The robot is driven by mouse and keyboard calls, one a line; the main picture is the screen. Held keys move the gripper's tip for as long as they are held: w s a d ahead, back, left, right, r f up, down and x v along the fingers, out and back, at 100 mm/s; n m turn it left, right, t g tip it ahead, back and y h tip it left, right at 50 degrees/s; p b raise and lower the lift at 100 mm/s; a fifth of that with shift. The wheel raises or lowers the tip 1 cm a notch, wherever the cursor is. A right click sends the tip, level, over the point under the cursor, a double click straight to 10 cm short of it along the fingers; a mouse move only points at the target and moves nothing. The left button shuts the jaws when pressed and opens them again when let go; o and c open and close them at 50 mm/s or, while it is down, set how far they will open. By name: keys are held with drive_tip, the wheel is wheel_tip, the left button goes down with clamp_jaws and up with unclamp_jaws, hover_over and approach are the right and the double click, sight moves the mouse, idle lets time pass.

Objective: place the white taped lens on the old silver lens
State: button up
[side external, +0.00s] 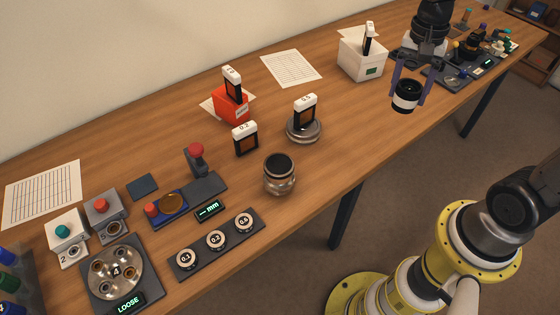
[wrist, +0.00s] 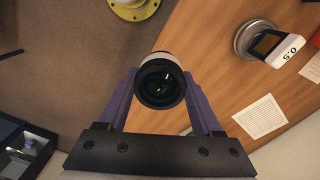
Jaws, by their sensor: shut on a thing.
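The white taped lens (side external: 406,97) is a black cylinder with a white band. My gripper (side external: 409,92) is shut on it and holds it in the air by the table's front edge at the right. In the wrist view the lens (wrist: 161,80) sits between the two purple fingers of my gripper (wrist: 161,92), with its dark glass end facing the camera. The old silver lens (side external: 280,174) stands upright on the table near the middle, with a dark top and a silver body. It is well to the left of my gripper and apart from it.
A round silver base (side external: 303,131) holds a block marked 0.5. A red box (side external: 230,103), a white box (side external: 362,60) and a 0.2 block (side external: 245,139) stand behind. A plate with several numbered discs (side external: 216,243) lies in front.

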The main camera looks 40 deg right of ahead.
drive_tip(key=s+a+r+n, duration=0.25)
drive_tip(key=a+n, duration=0.25)
drive_tip(key=a, duration=0.6)
drive_tip(key=s+a+r+n, duration=0.1)
drive_tip(key=a+r+n, duration=0.3)
drive_tip(key=a, duration=0.7)
drive_tip(key=n, duration=0.1)
hover_over(280, 164)
drive_tip(key=s, duration=0.1)
drive_tip(key=f, duration=0.9)
drive_tip(key=shift+s+d+f, duration=0.1)
drive_tip(key=shift+d+f, duration=0.15)
drive_tip(key=shift+w+a+f, duration=0.25)
drive_tip(key=shift+w+f, duration=0.2)
drive_tip(key=shift+f, duration=0.15)
drive_tip(key=shift+w+a+f, duration=0.1)
drive_tip(key=shift+w+f, duration=0.05)
drive_tip(key=shift+f, duration=1.6)
